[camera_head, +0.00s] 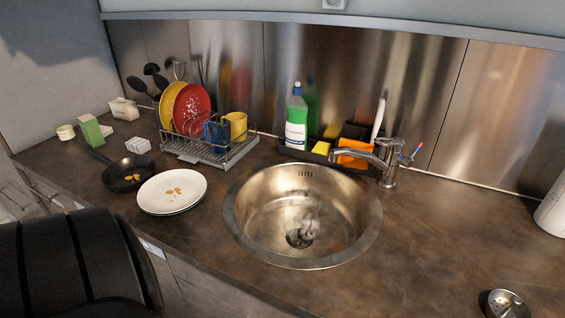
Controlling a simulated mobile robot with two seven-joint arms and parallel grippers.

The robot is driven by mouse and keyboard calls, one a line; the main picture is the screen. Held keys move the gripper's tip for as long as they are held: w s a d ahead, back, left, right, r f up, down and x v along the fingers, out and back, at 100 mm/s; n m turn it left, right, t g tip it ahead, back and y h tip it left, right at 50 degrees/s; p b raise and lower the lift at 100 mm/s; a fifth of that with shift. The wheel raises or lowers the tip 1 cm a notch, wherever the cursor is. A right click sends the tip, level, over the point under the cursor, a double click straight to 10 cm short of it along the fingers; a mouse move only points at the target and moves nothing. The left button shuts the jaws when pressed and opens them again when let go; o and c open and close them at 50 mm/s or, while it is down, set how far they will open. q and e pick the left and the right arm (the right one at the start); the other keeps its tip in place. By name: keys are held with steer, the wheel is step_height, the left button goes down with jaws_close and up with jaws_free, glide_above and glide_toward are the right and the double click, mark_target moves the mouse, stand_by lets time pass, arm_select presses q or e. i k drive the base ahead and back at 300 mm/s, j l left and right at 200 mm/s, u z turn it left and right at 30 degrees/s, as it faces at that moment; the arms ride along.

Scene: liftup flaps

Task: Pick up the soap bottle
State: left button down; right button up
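The soap bottle (296,118) is green with a white label and a blue cap. It stands upright in a dark caddy (322,157) behind the sink, against the metal backsplash. A yellow sponge (321,147) and an orange item (354,153) sit to its right in the same caddy. A dark, rounded shape fills the lower left corner and looks like part of my own body. Neither of my grippers shows in this view.
A dish rack (208,146) with plates and mugs stands left. A white plate (172,191) and a black pan (128,173) lie front left. The counter right of the sink is mostly clear.

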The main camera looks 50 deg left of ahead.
mark_target(297, 108)
steer(key=u, duration=1.4)
